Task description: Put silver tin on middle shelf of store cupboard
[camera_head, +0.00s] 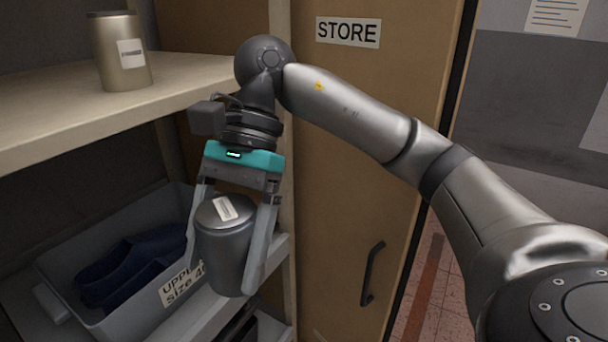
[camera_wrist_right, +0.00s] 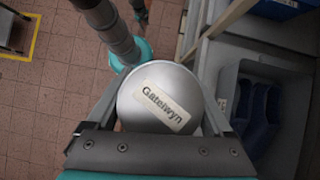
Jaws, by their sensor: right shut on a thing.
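The silver tin (camera_head: 222,243) is a grey metal can with a white label on its lid. My right gripper (camera_head: 219,280) is shut on it, one finger on each side, and holds it nearly upright in front of the store cupboard's shelves. In the right wrist view the tin's lid (camera_wrist_right: 158,92) fills the middle, with a label reading "Gatelwyn". The store cupboard (camera_head: 372,150) has a tan door marked STORE. An upper shelf (camera_head: 60,115) is above the tin's height; a lower shelf (camera_head: 196,318) is beside and below it. I do not clearly see my left gripper.
A gold tin (camera_head: 121,55) stands on the upper shelf. A grey crate (camera_head: 125,318) with dark blue shoe uppers (camera_head: 130,268) sits on the lower shelf, left of the held tin. A cupboard upright (camera_head: 281,200) is close to its right. The door has a black handle (camera_head: 372,274).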

